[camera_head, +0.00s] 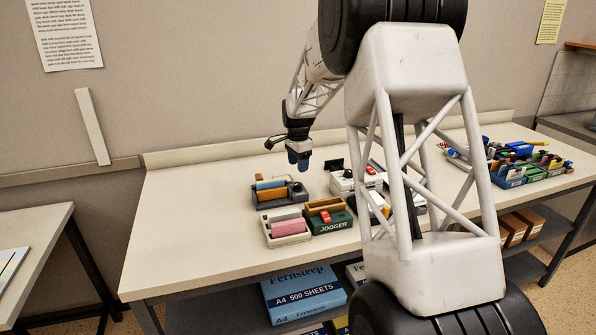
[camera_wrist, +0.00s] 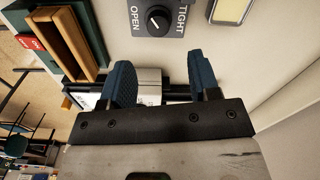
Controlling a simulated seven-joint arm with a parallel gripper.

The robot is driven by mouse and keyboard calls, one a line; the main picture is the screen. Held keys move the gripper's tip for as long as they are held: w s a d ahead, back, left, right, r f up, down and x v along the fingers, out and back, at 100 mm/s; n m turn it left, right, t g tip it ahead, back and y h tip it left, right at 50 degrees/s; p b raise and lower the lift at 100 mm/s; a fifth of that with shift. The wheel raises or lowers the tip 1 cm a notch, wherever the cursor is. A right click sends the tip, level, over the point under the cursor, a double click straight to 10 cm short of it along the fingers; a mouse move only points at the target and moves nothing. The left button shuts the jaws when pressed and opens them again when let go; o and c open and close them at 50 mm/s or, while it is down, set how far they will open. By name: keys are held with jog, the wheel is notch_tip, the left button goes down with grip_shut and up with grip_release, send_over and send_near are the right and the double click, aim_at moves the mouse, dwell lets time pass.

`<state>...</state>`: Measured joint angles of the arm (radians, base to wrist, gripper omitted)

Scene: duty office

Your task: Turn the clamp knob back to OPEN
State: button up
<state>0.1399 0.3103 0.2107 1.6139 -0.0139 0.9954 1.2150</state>
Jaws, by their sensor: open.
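The clamp knob (camera_wrist: 158,20) is black and round, with a white mark on its face. It sits on a grey plate (camera_wrist: 174,47) printed OPEN to its left and TIGHT to its right, at the top of the wrist view. Which word the mark points to is too small to tell. My gripper (camera_wrist: 163,73) is open, its two blue fingertips apart and nothing held between them; the knob lies beyond the tips, untouched. In the head view my gripper (camera_head: 298,160) hangs above the table near the desk devices; I cannot make out the knob there.
A green jogger (camera_head: 329,222) with a wooden frame, a tray with a pink roll (camera_head: 289,226), a dark holder (camera_head: 266,195) and a white device (camera_head: 342,184) stand close together on the table (camera_head: 190,235). Blue and green bins (camera_head: 512,177) stand at the right. The table's left is clear.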

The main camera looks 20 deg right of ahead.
jog(key=w+d+r+n+t+h, duration=0.4)
jog(key=w+d+r+n+t, duration=0.1)
jog(key=w+d+n+t, duration=0.45)
jog(key=n+g+y, duration=0.9)
jog(key=n, duration=1.3)
send_over(298, 184)
jog(key=d, duration=0.3)
notch_tip(298, 184, down, 6)
jog(key=r, duration=0.1)
jog(key=shift+s+d+f, duration=0.15)
jog(key=shift+s+f, duration=0.05)
jog(key=shift+f, duration=0.05)
jog(key=shift+f, duration=0.1)
jog(key=shift+x, duration=3.8)
